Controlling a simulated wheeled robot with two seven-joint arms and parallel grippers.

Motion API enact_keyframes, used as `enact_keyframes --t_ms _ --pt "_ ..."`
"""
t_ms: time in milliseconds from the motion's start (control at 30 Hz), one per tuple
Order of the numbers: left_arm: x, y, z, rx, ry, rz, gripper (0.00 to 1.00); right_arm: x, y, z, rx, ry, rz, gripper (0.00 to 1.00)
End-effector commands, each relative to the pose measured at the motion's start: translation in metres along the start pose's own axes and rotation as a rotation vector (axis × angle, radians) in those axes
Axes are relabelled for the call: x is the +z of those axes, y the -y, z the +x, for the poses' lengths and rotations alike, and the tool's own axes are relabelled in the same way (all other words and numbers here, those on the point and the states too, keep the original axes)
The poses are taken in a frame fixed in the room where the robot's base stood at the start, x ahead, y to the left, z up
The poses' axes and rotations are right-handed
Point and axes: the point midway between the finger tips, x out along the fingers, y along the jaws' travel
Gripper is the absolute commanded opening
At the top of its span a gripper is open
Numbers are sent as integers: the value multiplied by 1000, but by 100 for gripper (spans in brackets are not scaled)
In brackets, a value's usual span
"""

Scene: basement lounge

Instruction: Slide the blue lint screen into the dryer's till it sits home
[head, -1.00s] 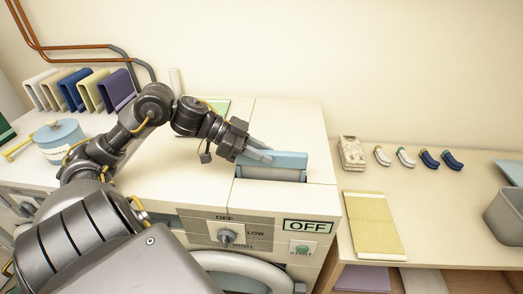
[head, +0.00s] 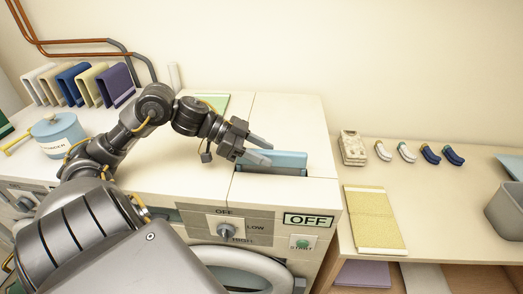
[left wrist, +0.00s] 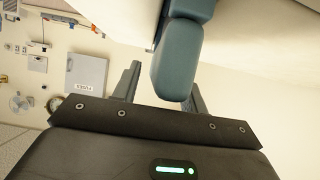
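The blue lint screen (head: 288,160) sits in the slot in the top of the white dryer (head: 283,125). Its blue upper part stands a little above the top, with a thin dark strip of the slot along its front. My left gripper (head: 262,150) is at the screen's left end, its two fingers spread apart. In the left wrist view the screen's rounded blue end (left wrist: 178,65) lies between the fingers, close to the right one, with a clear gap to the other. How deep the screen sits is hidden. My right gripper is out of view.
A dial (head: 226,231), an OFF display and a green START button (head: 302,244) are on the dryer's front. A yellow mat (head: 375,219) and small items lie on the right-hand table. A blue pot (head: 60,138) and several coloured folded pieces stand at left.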

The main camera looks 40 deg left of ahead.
Motion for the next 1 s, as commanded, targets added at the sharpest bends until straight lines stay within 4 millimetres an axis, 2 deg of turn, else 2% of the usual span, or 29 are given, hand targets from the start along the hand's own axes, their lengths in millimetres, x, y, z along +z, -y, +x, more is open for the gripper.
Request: enact_keyframes --t_ms 300,467,1000 --pt "0 0 -1 0 1 0 45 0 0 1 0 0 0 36" --pt "2 0 -11 -1 1 -1 45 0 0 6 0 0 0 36" --pt "2 1 -94 -2 0 0 45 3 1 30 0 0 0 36"
